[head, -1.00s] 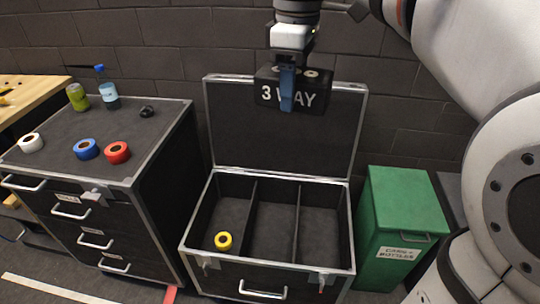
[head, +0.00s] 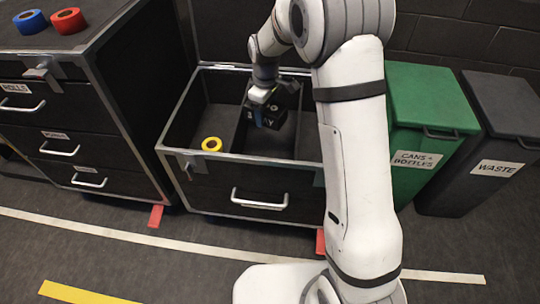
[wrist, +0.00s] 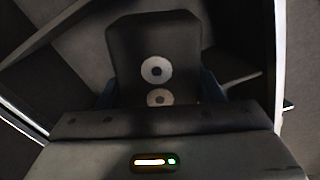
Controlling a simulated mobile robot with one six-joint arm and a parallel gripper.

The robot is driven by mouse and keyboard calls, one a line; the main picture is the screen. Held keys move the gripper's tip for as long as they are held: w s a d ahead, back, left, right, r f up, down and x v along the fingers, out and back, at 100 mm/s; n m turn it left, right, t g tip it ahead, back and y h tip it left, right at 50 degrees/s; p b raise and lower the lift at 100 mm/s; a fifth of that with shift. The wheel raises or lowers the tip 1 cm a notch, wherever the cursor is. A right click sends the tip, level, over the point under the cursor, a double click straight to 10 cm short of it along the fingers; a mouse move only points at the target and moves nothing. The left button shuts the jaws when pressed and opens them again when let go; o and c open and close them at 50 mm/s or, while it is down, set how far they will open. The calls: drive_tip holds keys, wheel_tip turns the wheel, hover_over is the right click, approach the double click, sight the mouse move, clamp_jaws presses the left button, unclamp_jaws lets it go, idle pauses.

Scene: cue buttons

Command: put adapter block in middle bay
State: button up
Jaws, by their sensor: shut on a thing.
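The adapter block (head: 286,119) is a black block with white lettering, partly readable in the head view. My gripper (head: 266,117) is shut on it, with a blue finger across its near face. In the wrist view the block (wrist: 153,42) shows two pale round sockets between the blue fingers. The block is upright and low in the open black case (head: 180,128), at the middle bay, right of the left divider. I cannot tell whether it touches the bay floor. My arm hides the right part of the case.
A drawer cabinet (head: 100,60) with blue (head: 31,21) and red (head: 68,20) rolls stands at left. A green bin (head: 430,95) and a dark waste bin (head: 505,120) stand at right.

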wheel_tip(320, 180, down, 19)
drive_tip(key=b, duration=0.6)
drive_tip(key=shift+w, duration=0.1)
drive_tip(key=shift+f, duration=0.2)
drive_tip(key=o, duration=1.2)
